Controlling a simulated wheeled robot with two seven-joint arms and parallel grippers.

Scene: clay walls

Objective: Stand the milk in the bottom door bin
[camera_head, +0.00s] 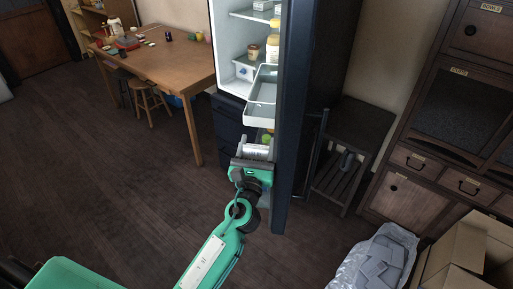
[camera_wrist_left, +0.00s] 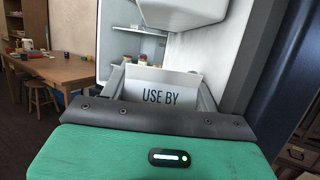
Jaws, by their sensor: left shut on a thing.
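My left gripper (camera_head: 254,158) is shut on the milk, a white carton (camera_head: 257,150) just beyond its jaws. The left wrist view shows the milk (camera_wrist_left: 160,92) between the two fingers, its face marked "USE BY". The gripper hides its lower part. The fridge door (camera_head: 292,120) stands open. A pale door bin (camera_head: 262,112) on its inner side looks empty. The milk is below this bin and outside it. In the left wrist view the bin's pale underside (camera_wrist_left: 182,12) hangs above the milk. My right gripper is not in view.
Jars (camera_head: 272,48) stand in a higher door bin. The lit fridge inside (camera_head: 230,60) is behind the door bins, with dark drawers (camera_head: 229,125) below. A small dark rack (camera_head: 345,150) stands right of the door. A wooden table (camera_head: 160,62) is left. Open floor lies left of my arm.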

